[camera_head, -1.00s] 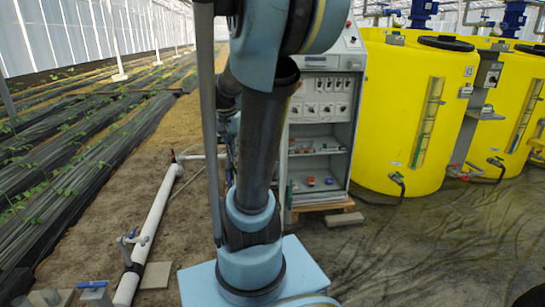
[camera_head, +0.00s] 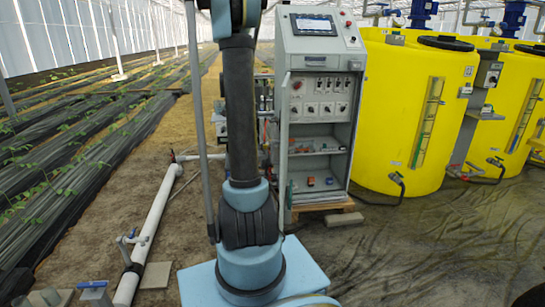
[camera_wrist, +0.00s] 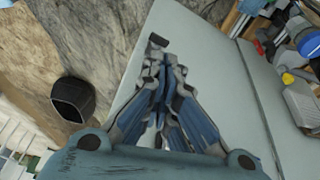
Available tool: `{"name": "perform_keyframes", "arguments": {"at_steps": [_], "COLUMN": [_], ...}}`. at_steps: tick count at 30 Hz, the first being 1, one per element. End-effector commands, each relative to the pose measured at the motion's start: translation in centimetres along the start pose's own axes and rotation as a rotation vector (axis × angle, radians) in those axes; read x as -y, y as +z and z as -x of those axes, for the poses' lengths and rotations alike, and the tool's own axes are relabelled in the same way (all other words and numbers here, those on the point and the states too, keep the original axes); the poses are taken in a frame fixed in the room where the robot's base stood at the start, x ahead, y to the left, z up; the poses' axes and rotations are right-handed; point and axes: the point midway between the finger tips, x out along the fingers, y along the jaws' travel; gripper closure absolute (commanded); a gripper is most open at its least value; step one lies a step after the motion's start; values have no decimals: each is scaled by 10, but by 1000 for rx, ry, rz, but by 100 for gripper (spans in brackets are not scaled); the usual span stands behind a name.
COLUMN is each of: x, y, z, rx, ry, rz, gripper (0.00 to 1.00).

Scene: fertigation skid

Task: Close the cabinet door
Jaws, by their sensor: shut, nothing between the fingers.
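The grey control cabinet (camera_head: 320,38) stands right of my arm in the head view. Its front is open, with switches and shelves showing. The cabinet door (camera_head: 284,150) appears as a narrow, nearly edge-on grey panel at the left of the opening. My gripper is outside the head view. In the wrist view my gripper (camera_wrist: 160,58) is shut and empty, its fingers together in front of a pale grey panel (camera_wrist: 205,38). I cannot tell whether this panel is the door or a cabinet side, or whether the fingertips touch it.
Yellow tanks (camera_head: 412,120) stand right of the cabinet. A white pipe (camera_head: 150,235) lies on the ground at left. A dark round object (camera_wrist: 75,98) shows in the wrist view, with coloured fittings (camera_wrist: 290,80) at right.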

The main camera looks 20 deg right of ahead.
Motion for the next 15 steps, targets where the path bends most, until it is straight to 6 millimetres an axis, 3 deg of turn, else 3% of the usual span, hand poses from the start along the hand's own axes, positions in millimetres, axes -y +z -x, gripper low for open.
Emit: {"name": "perform_keyframes", "arguments": {"at_steps": [1, 6, 15], "x": [13, 41, 57], "y": [-4, -13, -19], "z": [-7, -26, -43], "rx": [-7, -34, -50], "ry": [8, 32, 43], "rz": [-47, -188, -273], "gripper": [100, 100, 100]}}
